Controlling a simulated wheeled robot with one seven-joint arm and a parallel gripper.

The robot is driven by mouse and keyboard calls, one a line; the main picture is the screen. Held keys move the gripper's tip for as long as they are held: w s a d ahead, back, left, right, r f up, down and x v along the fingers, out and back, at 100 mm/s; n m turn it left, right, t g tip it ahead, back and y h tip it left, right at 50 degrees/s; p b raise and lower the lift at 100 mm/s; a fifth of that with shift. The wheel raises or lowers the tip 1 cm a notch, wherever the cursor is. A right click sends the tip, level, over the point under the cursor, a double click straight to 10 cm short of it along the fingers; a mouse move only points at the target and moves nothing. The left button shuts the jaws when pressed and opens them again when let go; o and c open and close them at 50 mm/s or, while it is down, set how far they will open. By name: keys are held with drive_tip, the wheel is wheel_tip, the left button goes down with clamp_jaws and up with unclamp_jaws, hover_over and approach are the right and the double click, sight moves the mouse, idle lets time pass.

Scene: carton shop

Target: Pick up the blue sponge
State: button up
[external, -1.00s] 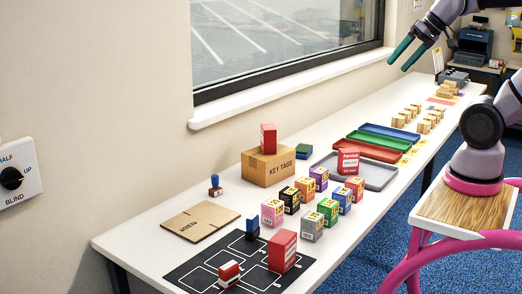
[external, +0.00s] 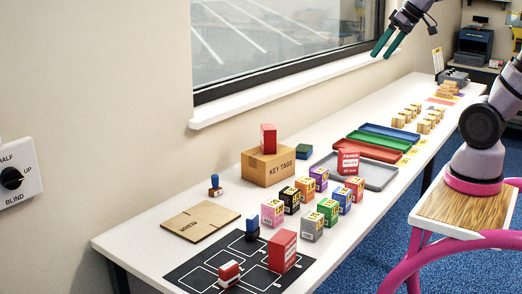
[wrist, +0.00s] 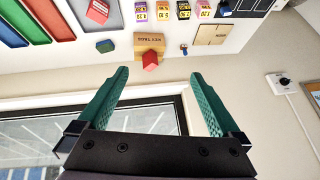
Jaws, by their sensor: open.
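The blue sponge (external: 303,152), a small block with blue and green layers, lies on the white table just right of the KEY TAGS carton. It also shows in the wrist view (wrist: 105,46), left of that carton. My gripper (external: 382,56) is open and empty, with green fingers, high in front of the window and well apart from the sponge. In the wrist view its two fingers (wrist: 158,74) are spread wide with nothing between them.
A red box (external: 268,138) stands on the KEY TAGS carton (external: 262,170), close to the sponge. A grey tray (external: 378,180) with a red box in it, and red, green and blue trays, lie to the right. Several small coloured cartons stand in front.

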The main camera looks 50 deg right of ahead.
drive_tip(key=w+d+f+n+g+h, duration=0.1)
drive_tip(key=w+d+n, duration=0.15)
drive_tip(key=w, duration=0.55)
drive_tip(key=w+d+f+n+g, duration=0.1)
drive_tip(key=w+d+n, duration=0.1)
drive_tip(key=w+n, duration=0.35)
drive_tip(key=n+g, duration=0.4)
drive_tip(key=n, duration=1)
hover_over(303, 147)
wheel_tip(303, 147, down, 35)
drive_tip(key=f, duration=0.5)
drive_tip(key=shift+s+a+f, duration=0.1)
drive_tip(key=shift+s+a, duration=0.25)
drive_tip(key=shift+s, duration=0.05)
drive_tip(key=f, duration=0.5)
drive_tip(key=shift+w+d+f, duration=0.1)
drive_tip(key=shift+w+d, duration=0.1)
drive_tip(key=shift+w, duration=0.05)
drive_tip(key=c, duration=1.2)
